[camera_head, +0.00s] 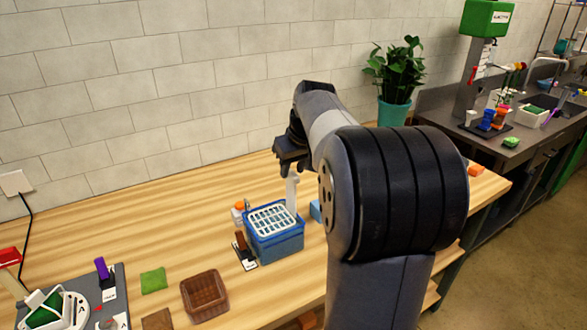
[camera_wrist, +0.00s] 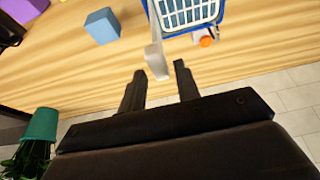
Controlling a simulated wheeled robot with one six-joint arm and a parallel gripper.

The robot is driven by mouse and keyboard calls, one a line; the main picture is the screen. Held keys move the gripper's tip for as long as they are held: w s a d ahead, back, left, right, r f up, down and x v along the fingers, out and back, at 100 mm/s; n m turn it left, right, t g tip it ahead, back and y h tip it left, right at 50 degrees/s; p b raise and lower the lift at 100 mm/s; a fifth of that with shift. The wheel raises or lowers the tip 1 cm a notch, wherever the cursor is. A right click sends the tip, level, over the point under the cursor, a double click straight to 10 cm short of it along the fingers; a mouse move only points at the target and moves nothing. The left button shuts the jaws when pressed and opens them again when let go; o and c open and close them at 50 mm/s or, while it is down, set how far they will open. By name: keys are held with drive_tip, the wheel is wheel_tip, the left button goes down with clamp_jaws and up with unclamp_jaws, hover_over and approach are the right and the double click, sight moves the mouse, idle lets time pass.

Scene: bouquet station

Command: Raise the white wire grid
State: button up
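The white wire grid (camera_head: 271,218) lies in the top of a blue bin (camera_head: 276,243) on the wooden table. A pale upright handle (camera_head: 291,194) stands at the grid's right edge. In the wrist view the grid (camera_wrist: 186,10) is cut off by the top edge, and the handle (camera_wrist: 157,62) points toward my gripper. My gripper (camera_head: 290,168) is above the handle. In the wrist view my gripper's fingers (camera_wrist: 160,76) are apart with nothing held; the handle's end shows just beyond the gap between them. Contact is not visible.
An orange-capped bottle (camera_head: 238,214) and a brown-handled tool (camera_head: 241,245) stand left of the bin. A blue block (camera_wrist: 102,26) is near it. A brown basket (camera_head: 205,294) and green pad (camera_head: 153,280) lie front left. A potted plant (camera_head: 393,112) stands behind my arm.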

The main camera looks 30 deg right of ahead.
drive_tip(key=shift+o, duration=0.8)
drive_tip(key=shift+f, duration=0.15)
drive_tip(key=v, duration=1)
drive_tip(key=shift+r, duration=0.4)
drive_tip(key=shift+s, duration=0.1)
drive_tip(key=x, duration=0.4)
drive_tip(key=b+x, duration=0.1)
drive_tip(key=x, duration=0.3)
drive_tip(key=s+x, duration=0.1)
drive_tip(key=x, duration=0.4)
drive_tip(key=shift+d+f+b, duration=0.1)
drive_tip(key=shift+f+b, duration=0.05)
drive_tip(key=shift+b, duration=0.25)
drive_tip(key=shift+f+b, duration=0.9)
drive_tip(key=shift+f, duration=0.25)
drive_tip(key=shift+r, duration=0.1)
